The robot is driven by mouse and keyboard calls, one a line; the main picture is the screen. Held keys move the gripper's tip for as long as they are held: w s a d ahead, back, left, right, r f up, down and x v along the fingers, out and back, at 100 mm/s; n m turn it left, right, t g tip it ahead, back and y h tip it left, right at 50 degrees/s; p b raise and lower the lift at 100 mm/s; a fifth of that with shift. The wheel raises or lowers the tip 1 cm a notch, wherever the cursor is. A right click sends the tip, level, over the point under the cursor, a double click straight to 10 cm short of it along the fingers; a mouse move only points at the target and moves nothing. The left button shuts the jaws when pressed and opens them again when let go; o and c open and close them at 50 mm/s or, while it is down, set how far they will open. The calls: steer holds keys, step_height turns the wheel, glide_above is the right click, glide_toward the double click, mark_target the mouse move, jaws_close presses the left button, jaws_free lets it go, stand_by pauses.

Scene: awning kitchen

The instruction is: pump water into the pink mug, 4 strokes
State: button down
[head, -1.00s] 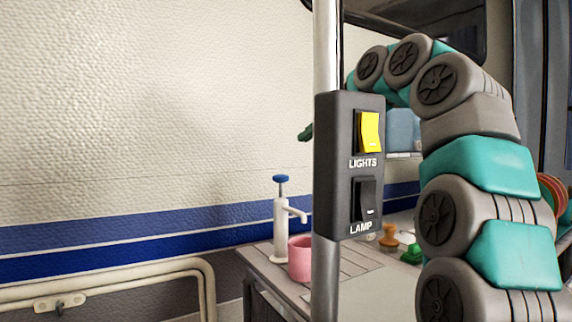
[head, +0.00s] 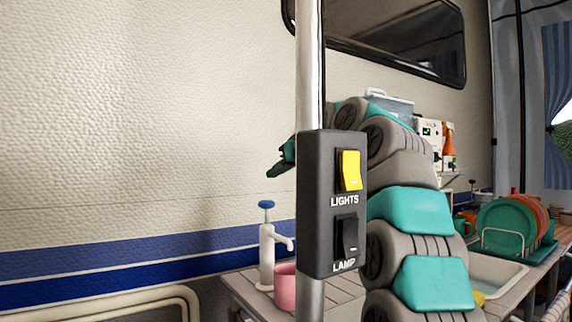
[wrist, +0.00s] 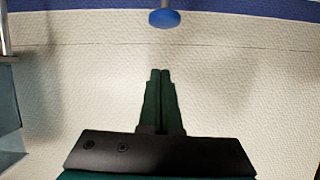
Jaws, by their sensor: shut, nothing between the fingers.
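The white water pump (head: 267,258) with a blue knob (head: 266,205) stands upright at the left end of the counter in the head view. The pink mug (head: 285,288) stands under or close to its spout; the pole and switch box hide its right side. My gripper (head: 281,163) is above and slightly right of the knob in the head view, apart from it. In the wrist view my gripper (wrist: 160,72) has its dark green fingers together and empty. The blue knob also shows there at the top edge (wrist: 164,18), beyond the fingertips.
A pole with a switch box (head: 332,203) marked LIGHTS and LAMP stands in front of my arm. A dish rack with plates (head: 505,225) and a sink (head: 497,272) are on the right. The wall (head: 130,120) left of the pump is clear.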

mark_target(272, 206)
steer(key=x, duration=0.2)
steer(key=shift+w+a+f, duration=0.1)
steer(key=shift+w+a, duration=0.05)
steer(key=shift+w, duration=0.05)
steer(key=shift+s+f+b, duration=0.2)
steer(key=shift+f+b, duration=0.05)
steer(key=shift+f, duration=0.65)
steer(key=shift+s+f+b, duration=0.15)
steer(key=shift+f+b, duration=0.05)
steer(key=shift+f, duration=0.75)
steer(key=shift+f, duration=0.1)
